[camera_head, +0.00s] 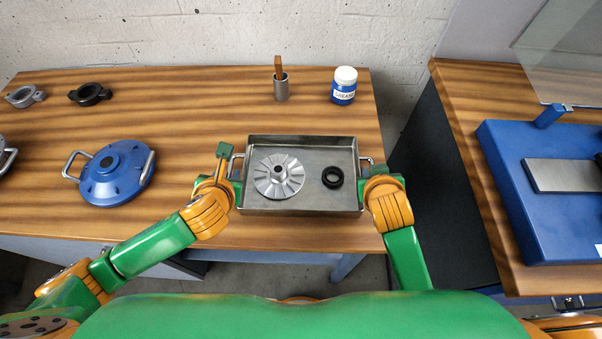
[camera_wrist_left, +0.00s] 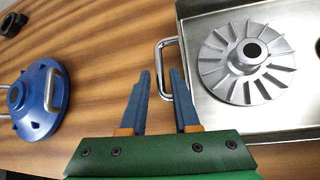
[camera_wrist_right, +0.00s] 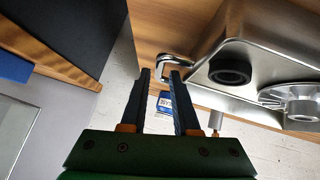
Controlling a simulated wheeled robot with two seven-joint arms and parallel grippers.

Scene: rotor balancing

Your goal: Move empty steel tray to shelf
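The steel tray (camera_head: 300,207) sits on the wooden bench and is not empty. It holds a finned silver rotor (camera_head: 279,177) and a black ring (camera_head: 332,177). My left gripper (camera_head: 229,167) is at the tray's left handle; in the left wrist view its fingers (camera_wrist_left: 161,80) are apart, with the handle (camera_wrist_left: 161,70) at their tips. My right gripper (camera_head: 376,172) is at the right handle; in the right wrist view its fingers (camera_wrist_right: 161,80) are apart, with the handle (camera_wrist_right: 165,62) just beyond their tips. I cannot tell whether either touches. No shelf is recognizable.
A blue flanged housing with handles (camera_head: 112,174) lies left of the tray. Two clamp rings (camera_head: 90,94) lie at the back left. A metal cup with a brush (camera_head: 281,88) and a grease jar (camera_head: 344,87) stand behind the tray. A second bench holds a blue machine (camera_head: 545,215).

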